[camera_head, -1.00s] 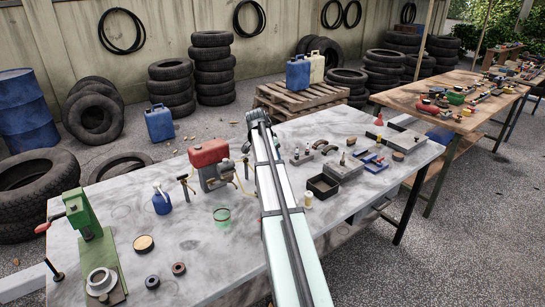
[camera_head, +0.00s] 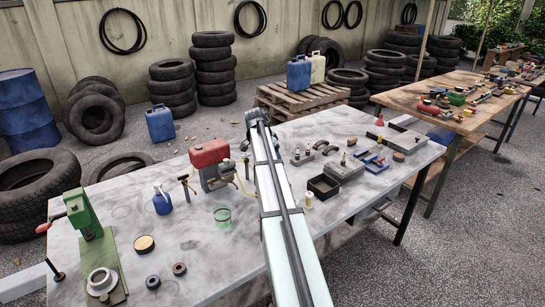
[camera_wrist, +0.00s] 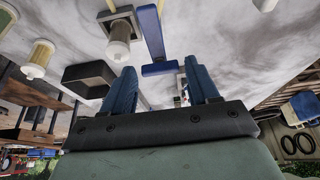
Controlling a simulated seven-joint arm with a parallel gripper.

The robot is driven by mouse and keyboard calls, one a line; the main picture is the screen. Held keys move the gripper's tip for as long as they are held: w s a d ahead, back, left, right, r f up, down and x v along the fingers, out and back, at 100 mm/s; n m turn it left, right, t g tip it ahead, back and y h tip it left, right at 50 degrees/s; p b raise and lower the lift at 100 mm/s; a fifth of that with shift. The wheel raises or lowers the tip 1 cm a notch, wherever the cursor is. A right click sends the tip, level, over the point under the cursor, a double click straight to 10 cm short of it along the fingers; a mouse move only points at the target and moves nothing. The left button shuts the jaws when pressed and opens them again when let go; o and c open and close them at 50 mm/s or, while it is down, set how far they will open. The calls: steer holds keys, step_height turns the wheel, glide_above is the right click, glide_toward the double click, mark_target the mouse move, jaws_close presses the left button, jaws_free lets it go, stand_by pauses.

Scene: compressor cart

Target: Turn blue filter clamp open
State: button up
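A blue T-shaped piece (camera_wrist: 158,68), which looks like the blue filter clamp, shows beyond my gripper in the wrist view. Blue parts (camera_head: 373,161) also lie by the grey blocks on the right of the marble table in the head view; I cannot tell which one is the clamp. My gripper (camera_wrist: 160,80) has its two blue fingers spread wide with nothing between them. The blue piece is apart from the fingers, seen past the gap. In the head view my gripper is hidden behind my arm.
A black open box (camera_head: 323,186), a grey block (camera_head: 344,168) and a red compressor (camera_head: 210,153) stand on the marble table (camera_head: 190,235). A clear-bowled filter (camera_wrist: 119,40) is beside the blue piece. A green press (camera_head: 86,220) stands at the left.

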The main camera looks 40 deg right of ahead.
steer(key=shift+o, duration=1)
steer(key=shift+r, duration=0.1)
steer(key=v, duration=1.3)
steer(key=shift+a+r, duration=0.2)
steer(key=shift+r, duration=0.05)
